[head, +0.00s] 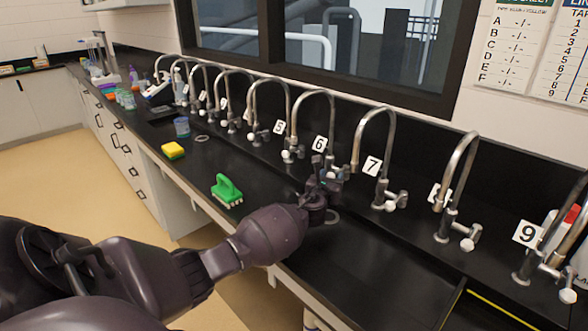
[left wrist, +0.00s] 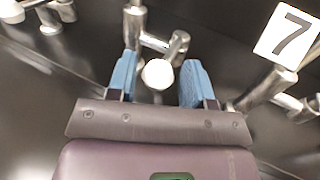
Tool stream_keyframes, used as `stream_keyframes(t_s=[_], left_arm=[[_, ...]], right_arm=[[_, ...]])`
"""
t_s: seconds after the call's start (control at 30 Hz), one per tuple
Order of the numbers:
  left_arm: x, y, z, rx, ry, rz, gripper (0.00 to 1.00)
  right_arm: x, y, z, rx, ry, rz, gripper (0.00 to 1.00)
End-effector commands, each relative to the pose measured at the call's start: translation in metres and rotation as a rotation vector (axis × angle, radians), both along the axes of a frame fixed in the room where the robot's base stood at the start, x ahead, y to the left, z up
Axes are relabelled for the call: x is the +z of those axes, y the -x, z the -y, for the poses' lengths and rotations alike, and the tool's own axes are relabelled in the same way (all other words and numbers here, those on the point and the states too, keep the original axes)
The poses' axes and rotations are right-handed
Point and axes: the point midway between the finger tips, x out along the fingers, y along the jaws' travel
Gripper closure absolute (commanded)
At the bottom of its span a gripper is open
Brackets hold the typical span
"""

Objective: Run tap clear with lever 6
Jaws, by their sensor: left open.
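Tap 6 (head: 315,94) is a chrome gooseneck with its number card 6 (head: 319,143) on the backsplash. Its lower body is mostly hidden behind my left gripper (head: 322,183) in the head view. In the left wrist view, my open gripper (left wrist: 162,80) has its two blue fingers on either side of a white-ended lever (left wrist: 158,73), apparently tap 6's. A gap shows on both sides of the white end, and the fingers look clear of it. I cannot tell exactly how deep it sits between them. No water stream is visible. My right gripper is out of view.
Tap 7 (head: 386,192) stands close on the right, with card 7 (left wrist: 287,35) also in the wrist view. Tap 5 (head: 290,150) is close on the left. A green brush (head: 227,190) and yellow sponge (head: 173,150) lie on the black counter, with bare counter around them.

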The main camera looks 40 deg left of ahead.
Motion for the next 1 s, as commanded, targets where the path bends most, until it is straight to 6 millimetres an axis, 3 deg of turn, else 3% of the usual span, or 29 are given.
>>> stream_keyframes(t_s=[0.63, 1.0], left_arm=[[0.002, 0.053, 0.018, -0.001, -0.001, 0.000, 0.53], [0.000, 0.066, 0.023, 0.000, -0.001, 0.000, 0.53]], right_arm=[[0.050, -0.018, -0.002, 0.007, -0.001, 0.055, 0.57], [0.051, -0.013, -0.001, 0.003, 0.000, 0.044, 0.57]])
